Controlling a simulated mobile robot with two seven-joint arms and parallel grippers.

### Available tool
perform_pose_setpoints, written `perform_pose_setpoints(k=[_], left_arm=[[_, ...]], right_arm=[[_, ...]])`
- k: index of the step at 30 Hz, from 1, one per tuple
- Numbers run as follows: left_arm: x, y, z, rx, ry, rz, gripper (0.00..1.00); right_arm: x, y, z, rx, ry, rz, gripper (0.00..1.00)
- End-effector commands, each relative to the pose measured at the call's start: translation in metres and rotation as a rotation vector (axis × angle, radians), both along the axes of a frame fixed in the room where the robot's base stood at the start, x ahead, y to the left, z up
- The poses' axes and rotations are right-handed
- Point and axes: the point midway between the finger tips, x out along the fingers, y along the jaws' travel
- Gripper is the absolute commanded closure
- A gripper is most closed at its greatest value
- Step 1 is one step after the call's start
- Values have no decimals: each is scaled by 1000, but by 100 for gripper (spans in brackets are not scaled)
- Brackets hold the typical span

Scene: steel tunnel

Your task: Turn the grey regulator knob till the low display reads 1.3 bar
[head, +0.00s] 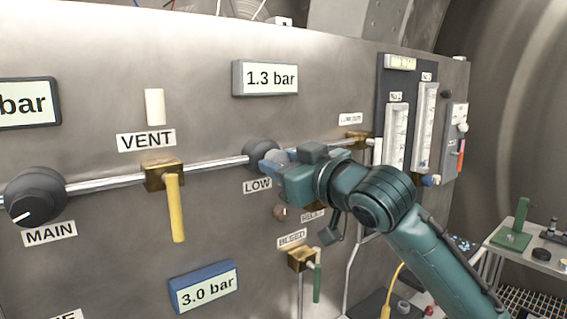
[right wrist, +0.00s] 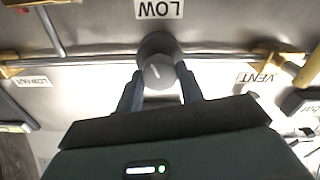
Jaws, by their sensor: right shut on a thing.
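The grey regulator knob (head: 262,151) sits on the panel above the LOW label (head: 257,186), partly hidden by my right gripper (head: 275,160). In the right wrist view the knob (right wrist: 158,72) is between the two fingers of my right gripper (right wrist: 158,88), which is shut on it. A white pointer mark shows on the knob's face there. The low display (head: 265,78), above the knob, reads 1.3 bar. My left gripper is in neither view.
A black MAIN knob (head: 36,196) and the yellow VENT lever (head: 175,207) are left along the pipe. A blue-framed display (head: 204,287) reads 3.0 bar.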

Motion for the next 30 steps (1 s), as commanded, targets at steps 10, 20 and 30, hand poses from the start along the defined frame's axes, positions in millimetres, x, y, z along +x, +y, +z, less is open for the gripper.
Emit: perform_pose_setpoints(k=[10, 20, 30], left_arm=[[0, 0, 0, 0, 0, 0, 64], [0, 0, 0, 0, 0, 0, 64], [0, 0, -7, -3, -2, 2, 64]], right_arm=[[0, 0, 0, -28, -21, 0, 59], [0, 0, 0, -28, -21, 0, 41], [-18, -14, -2, -28, -23, -1, 41]])
